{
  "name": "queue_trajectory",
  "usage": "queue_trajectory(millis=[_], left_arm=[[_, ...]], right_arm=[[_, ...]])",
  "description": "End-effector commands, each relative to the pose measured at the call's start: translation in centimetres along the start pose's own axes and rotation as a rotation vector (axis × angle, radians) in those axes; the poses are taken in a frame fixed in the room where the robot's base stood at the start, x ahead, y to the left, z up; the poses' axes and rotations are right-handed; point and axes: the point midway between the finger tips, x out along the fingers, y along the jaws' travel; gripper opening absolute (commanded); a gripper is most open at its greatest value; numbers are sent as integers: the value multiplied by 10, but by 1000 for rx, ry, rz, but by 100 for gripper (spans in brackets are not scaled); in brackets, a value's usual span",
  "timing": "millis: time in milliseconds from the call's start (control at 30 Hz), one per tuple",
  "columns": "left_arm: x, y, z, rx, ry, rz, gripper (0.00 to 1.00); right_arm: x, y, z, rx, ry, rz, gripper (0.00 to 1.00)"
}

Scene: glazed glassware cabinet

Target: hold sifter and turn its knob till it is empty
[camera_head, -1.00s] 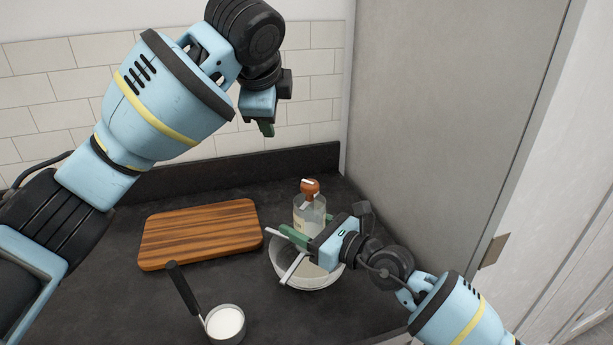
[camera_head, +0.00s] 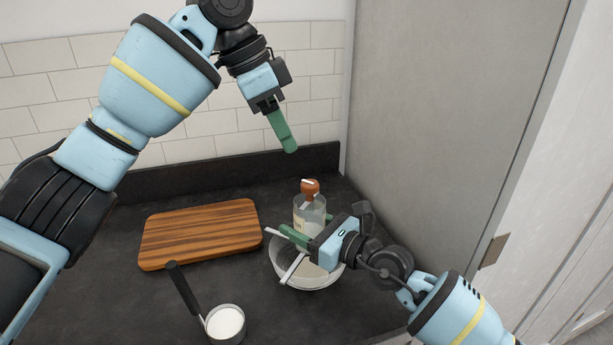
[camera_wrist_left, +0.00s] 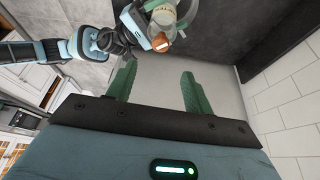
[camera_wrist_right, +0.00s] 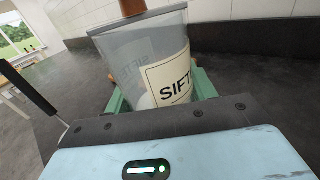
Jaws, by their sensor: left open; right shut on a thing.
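The sifter (camera_head: 309,210) is a clear jar with a cream label reading "SIFT…" and an orange-brown knob (camera_head: 310,188) on top. It stands upright over a pale bowl (camera_head: 312,283). My right gripper (camera_wrist_right: 160,92) is shut around the sifter's body, which fills much of the right wrist view (camera_wrist_right: 135,55); some white content shows low beside the label. My left gripper (camera_head: 289,146) is open and empty, above the knob and slightly left of it, apart from it. In the left wrist view the sifter (camera_wrist_left: 160,14) and knob (camera_wrist_left: 180,34) lie beyond its spread fingers (camera_wrist_left: 157,85).
A striped wooden board (camera_head: 200,234) lies left of the bowl. A small pan of white powder (camera_head: 226,323) with a black handle stands in front. Two pale bars (camera_head: 293,268) cross the bowl near my right gripper. A grey panel (camera_head: 440,110) rises on the right.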

Motion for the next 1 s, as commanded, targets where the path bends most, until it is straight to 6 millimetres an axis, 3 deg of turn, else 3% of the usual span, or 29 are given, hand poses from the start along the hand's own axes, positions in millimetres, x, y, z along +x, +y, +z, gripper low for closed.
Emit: queue_trajectory(millis=[500, 700, 1000], left_arm=[[89, 0, 1, -1, -2, 1, 52], [105, 0, 1, -1, -1, -1, 52], [108, 0, 1, 0, -1, -1, 52]], right_arm=[[0, 0, 0, 0, 1, 0, 26], [0, 0, 0, 0, 1, 0, 26], [0, 0, 0, 0, 1, 0, 26]])
